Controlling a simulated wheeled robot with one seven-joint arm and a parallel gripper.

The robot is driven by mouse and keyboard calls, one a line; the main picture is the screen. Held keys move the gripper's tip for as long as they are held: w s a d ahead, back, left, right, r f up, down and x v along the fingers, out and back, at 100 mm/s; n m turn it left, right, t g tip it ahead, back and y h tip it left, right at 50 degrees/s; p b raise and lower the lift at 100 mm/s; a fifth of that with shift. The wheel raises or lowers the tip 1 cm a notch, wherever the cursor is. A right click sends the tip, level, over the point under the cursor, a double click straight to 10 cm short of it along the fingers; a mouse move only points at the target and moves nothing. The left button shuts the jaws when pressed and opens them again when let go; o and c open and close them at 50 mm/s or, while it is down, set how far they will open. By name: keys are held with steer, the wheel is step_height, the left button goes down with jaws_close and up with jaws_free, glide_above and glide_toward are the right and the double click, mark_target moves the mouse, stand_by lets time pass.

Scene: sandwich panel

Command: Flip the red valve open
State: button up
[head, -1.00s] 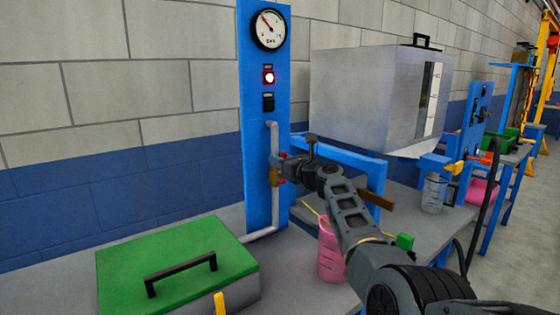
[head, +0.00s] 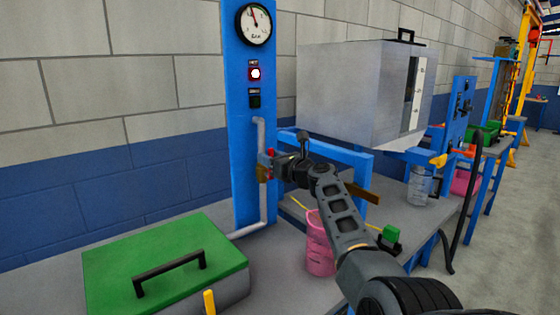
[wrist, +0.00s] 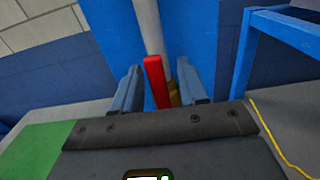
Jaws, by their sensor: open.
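The red valve handle (wrist: 156,82) stands upright between the two fingers of my gripper (wrist: 158,68) in the wrist view. The fingers are apart, with a visible gap on the handle's left side. A brass valve body (wrist: 173,93) shows just right of the handle, on the grey pipe (wrist: 147,22). In the head view my gripper (head: 270,167) is at the valve on the blue panel (head: 243,120). Only small bits of red and brass show there; the rest is hidden by the gripper. The gauge (head: 254,24) needle points up and slightly left.
A green-lidded box (head: 120,262) is at lower left. A pink beaker (head: 319,250) stands close beside my arm. A blue frame (head: 345,160) and a large grey cabinet (head: 350,95) are at right.

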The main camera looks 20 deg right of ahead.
steer(key=v, duration=0.6)
steer(key=shift+p, duration=0.45)
steer(key=shift+s, duration=0.1)
